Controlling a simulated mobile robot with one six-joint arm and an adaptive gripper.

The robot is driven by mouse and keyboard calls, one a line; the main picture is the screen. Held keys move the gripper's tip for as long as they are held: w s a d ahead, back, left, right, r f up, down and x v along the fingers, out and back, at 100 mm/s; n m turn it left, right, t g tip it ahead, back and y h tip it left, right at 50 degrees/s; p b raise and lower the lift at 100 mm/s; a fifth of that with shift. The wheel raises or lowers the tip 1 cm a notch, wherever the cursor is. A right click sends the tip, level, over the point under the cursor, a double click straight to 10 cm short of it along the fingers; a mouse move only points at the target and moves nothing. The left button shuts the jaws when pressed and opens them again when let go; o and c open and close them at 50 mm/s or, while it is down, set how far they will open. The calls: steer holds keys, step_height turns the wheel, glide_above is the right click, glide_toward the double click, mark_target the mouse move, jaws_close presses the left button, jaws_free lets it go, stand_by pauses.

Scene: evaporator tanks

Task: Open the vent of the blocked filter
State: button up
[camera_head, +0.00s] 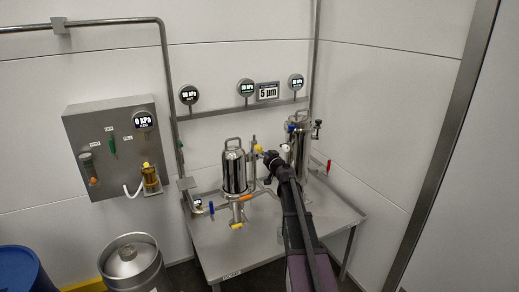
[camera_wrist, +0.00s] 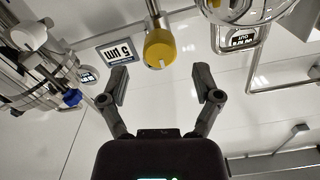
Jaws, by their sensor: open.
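Two steel filter housings stand on the bench: a left one (camera_head: 234,172) and a right one (camera_head: 298,148), partly hidden behind my arm. A yellow knob (camera_head: 258,149) sits just right of the left housing's top. In the wrist view the yellow knob (camera_wrist: 160,48) is on a metal stem, centred ahead of the gap between my fingers and apart from both. My gripper (camera_wrist: 160,82) is open and empty. In the head view my gripper (camera_head: 268,157) is close to the knob. A blue knob (camera_wrist: 72,97) shows at the left of the wrist view.
Three round gauges, left (camera_head: 189,95), middle (camera_head: 246,87) and right (camera_head: 296,81), hang above a rail with a 5 µm sign (camera_head: 267,91). A wall panel (camera_head: 112,148) and a steel keg (camera_head: 132,264) stand left. The bench front (camera_head: 245,252) is bare.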

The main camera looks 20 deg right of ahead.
mark_target(260, 150)
steer(key=shift+w+a, duration=0.1)
steer(key=shift+w, duration=2.35)
